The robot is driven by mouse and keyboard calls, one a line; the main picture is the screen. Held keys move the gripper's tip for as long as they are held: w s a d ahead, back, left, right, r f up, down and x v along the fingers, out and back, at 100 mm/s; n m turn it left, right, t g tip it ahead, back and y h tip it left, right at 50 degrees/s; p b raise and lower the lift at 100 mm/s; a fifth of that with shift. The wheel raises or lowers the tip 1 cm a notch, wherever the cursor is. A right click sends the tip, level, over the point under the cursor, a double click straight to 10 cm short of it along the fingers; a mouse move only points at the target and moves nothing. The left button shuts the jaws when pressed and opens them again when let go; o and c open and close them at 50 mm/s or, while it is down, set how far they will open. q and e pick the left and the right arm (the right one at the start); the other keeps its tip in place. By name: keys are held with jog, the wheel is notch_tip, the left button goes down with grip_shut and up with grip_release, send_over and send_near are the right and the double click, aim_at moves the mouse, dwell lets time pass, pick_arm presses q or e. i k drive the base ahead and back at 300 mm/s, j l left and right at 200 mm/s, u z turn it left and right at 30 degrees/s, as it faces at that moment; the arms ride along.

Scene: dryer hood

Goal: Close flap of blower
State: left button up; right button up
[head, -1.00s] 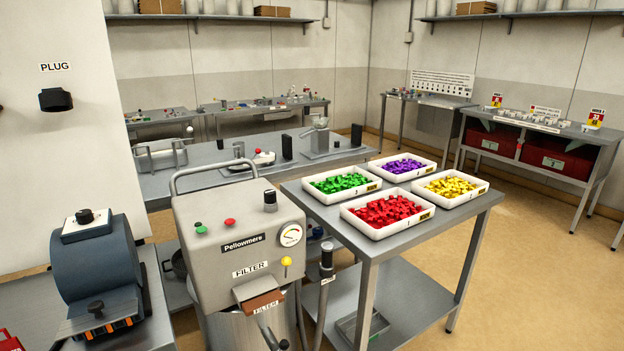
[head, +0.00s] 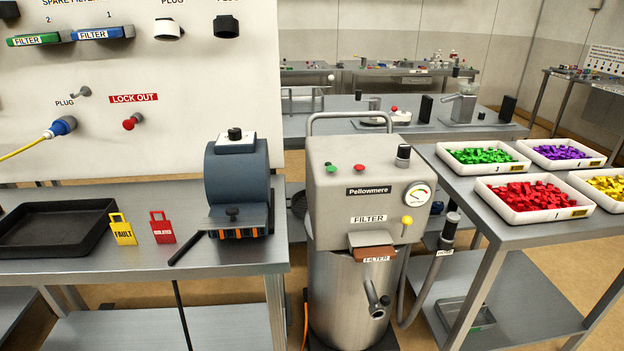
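A dark blue drum-shaped machine (head: 232,178), which may be the blower, stands on the left steel table. A grey plate with a black knob (head: 232,212) is at its front, above a row of orange pieces (head: 238,233). The grey Pellowmere machine (head: 350,205) stands on the floor to its right. A small grey flap (head: 370,238) sticks out at its front, tilted outward, with a brown filter (head: 374,253) showing beneath it. I cannot tell which machine the task calls the blower. Neither of my grippers is in view.
The left table (head: 130,262) holds a black tray (head: 52,248), a yellow tag (head: 122,230), a red tag (head: 162,228) and a black rod. A wall panel with plugs stands behind. The right table (head: 468,228) holds trays of coloured pieces. A hose hangs beside the Pellowmere machine.

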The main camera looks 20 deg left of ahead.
aim_at(232, 220)
jog(key=u, duration=1.25)
